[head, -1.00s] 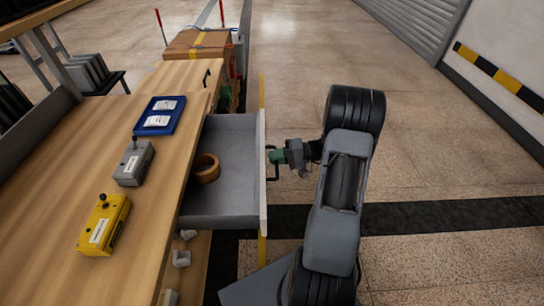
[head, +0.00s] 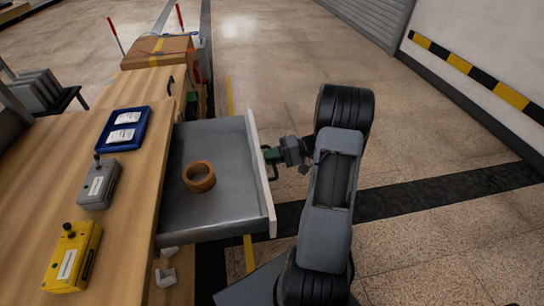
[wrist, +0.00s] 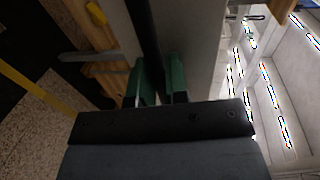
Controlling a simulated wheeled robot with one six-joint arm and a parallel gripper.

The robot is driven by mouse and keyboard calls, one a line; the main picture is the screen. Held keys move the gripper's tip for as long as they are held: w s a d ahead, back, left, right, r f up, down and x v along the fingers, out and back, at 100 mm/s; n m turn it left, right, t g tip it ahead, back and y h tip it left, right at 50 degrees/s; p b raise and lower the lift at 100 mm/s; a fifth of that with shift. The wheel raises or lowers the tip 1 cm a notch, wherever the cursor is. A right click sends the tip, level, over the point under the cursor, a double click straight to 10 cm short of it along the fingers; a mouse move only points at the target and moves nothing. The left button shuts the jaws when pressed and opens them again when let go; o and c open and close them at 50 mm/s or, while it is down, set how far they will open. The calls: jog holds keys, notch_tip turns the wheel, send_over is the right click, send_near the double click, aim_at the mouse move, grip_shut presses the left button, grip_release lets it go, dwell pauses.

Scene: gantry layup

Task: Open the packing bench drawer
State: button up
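The packing bench drawer (head: 215,140) stands pulled out from the wooden bench (head: 120,215), its grey inside in plain view. A brown ring-shaped roll (head: 199,177) lies in it. My gripper (head: 271,156) is at the outer side of the drawer's pale front (head: 260,175), at the dark handle (head: 273,172). In the wrist view the green fingers of my gripper (wrist: 160,82) stand on either side of the dark handle bar (wrist: 148,45), closed around it. The exact finger contact is partly hidden.
A blue tray (head: 124,130) with white cards, a grey control box (head: 97,185) and a yellow control box (head: 73,257) sit on the bench top. A cardboard box (head: 157,50) stands beyond. The floor to the right is clear up to the striped wall.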

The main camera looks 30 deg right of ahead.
jog(key=o, duration=0.4)
jog(key=shift+d, duration=0.15)
jog(key=p+v, duration=0.1)
jog(key=v, duration=1.2)
jog(key=shift+d+r, duration=0.1)
jog(key=shift+d, duration=0.2)
notch_tip(320, 180, down, 5)
jog(key=s+a+m+g+h, duration=0.1)
jog(key=s+m+g+h, duration=0.1)
jog(key=m, duration=0.2)
jog(key=s+a+r+g+h+p, duration=0.3)
jog(key=a+r+h+p, duration=0.1)
jog(key=a+r+h, duration=0.15)
jog(key=s+a+r+n+t+h+p, duration=0.1)
jog(key=a+r+n+h+p, duration=0.1)
jog(key=a+r+p, duration=0.3)
jog(key=s+a+r+n+t+h+p, duration=0.1)
jog(key=a+r+p, duration=0.4)
jog(key=r, duration=0.8)
jog(key=s+a+r+n+t+h+p, duration=0.1)
jog(key=a+r+n+h+p, duration=0.3)
jog(key=a+r, duration=0.5)
jog(key=shift+s+a+r+n+p, duration=0.2)
jog(key=shift+s+a+n+p, duration=0.15)
jog(key=shift+n, duration=0.25)
